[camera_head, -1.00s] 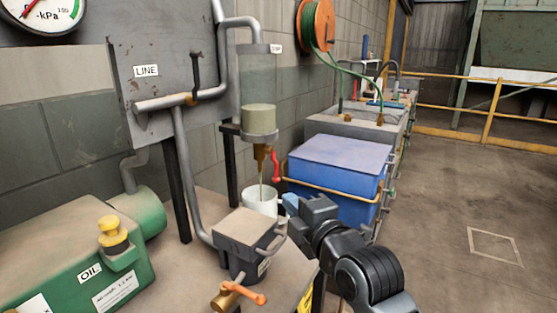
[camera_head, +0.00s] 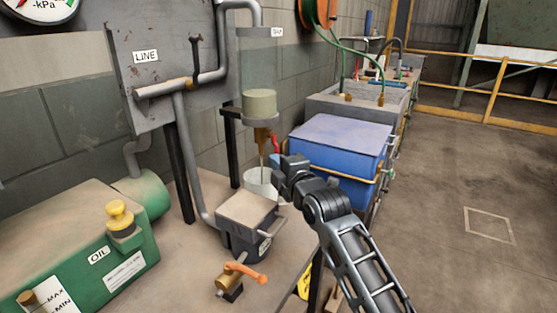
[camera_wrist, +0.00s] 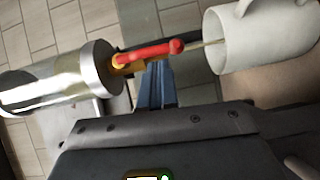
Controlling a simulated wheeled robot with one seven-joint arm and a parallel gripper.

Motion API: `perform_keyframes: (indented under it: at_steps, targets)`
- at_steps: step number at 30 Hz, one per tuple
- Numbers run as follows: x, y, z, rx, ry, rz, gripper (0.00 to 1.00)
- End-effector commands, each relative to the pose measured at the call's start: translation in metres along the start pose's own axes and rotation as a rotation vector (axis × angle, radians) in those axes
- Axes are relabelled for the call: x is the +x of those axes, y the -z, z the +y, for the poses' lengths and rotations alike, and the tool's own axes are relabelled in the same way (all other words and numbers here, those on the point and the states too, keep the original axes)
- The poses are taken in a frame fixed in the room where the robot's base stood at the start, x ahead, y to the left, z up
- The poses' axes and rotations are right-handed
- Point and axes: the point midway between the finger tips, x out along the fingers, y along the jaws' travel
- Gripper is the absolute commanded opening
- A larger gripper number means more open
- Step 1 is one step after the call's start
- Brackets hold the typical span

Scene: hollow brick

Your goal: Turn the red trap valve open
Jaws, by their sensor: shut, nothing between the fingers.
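The red trap valve handle (camera_head: 276,143) hangs beside the brass outlet under the clear trap cylinder (camera_head: 258,80). Its lower part is hidden behind my gripper in the head view. In the wrist view the red handle (camera_wrist: 150,52) lies across, just beyond the tips of my gripper (camera_wrist: 155,72). The blue fingers are together and hold nothing; I cannot tell whether they touch the handle. In the head view my gripper (camera_head: 278,160) is beside the outlet, above the white mug (camera_head: 257,182). A thin stream runs from the outlet towards the mug, also seen in the wrist view (camera_wrist: 230,45).
A grey box (camera_head: 247,210) stands in front of the mug, with an orange-handled brass valve (camera_head: 245,272) nearer. A blue lidded box (camera_head: 338,150) is to the right. The green oil unit (camera_head: 75,245) is at left, and a pipe panel (camera_head: 150,60) behind.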

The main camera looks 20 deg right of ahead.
Motion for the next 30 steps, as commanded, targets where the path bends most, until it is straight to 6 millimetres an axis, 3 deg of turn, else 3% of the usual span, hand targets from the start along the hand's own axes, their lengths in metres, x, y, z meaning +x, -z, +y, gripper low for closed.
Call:
perform_keyframes:
  at_steps: [30]
  targets:
    - [0.012, -0.015, -0.001, -0.067, -0.045, -0.002, 0.0]
